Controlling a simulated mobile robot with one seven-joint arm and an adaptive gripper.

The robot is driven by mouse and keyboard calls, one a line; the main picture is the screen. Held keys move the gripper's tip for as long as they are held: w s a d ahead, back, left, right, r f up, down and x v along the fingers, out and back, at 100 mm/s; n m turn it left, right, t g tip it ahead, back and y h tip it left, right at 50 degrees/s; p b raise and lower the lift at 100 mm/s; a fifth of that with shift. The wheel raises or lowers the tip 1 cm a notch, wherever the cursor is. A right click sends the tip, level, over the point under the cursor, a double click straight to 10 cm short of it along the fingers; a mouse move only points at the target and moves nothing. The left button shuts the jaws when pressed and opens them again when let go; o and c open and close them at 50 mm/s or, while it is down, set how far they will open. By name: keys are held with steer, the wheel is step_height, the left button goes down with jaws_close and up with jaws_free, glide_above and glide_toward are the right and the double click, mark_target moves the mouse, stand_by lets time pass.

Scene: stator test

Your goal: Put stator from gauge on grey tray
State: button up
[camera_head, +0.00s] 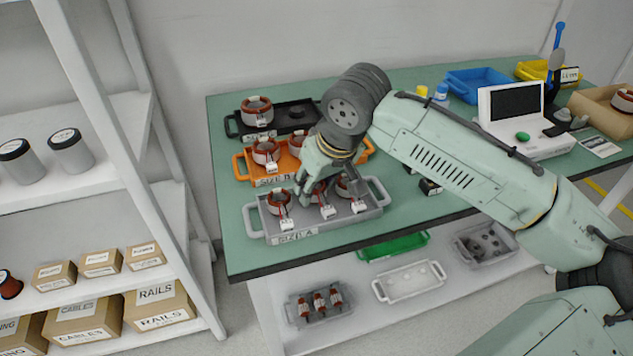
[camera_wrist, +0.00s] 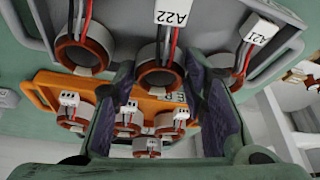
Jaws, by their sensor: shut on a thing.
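The grey tray (camera_head: 352,222), labelled SIZE A, lies at the front of the green table. It carries three copper-wound stators with white tags: a left one (camera_head: 279,203), a middle one (camera_head: 319,194) and a right one (camera_head: 343,190). My gripper (camera_head: 316,184) points down over the tray's middle. In the wrist view my gripper (camera_wrist: 160,74) is shut on the middle stator (camera_wrist: 160,82), tagged A22, one finger on each side. The right finger partly hides the stator tagged A21 (camera_wrist: 243,62). I cannot tell whether the held stator touches the tray floor.
Behind lie an orange tray (camera_head: 241,167) with stators and a black tray (camera_head: 232,127) with one stator. A white shelf rack (camera_head: 95,150) stands left.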

steer(key=shift+f, duration=0.2)
stand_by(0.3)
steer(key=o, duration=1.1)
steer(key=shift+r, duration=0.1)
steer(key=shift+r+p, duration=2.2)
steer(key=shift+r, duration=0.25)
steer(key=o, duration=0.6)
steer(key=shift+c, duration=0.2)
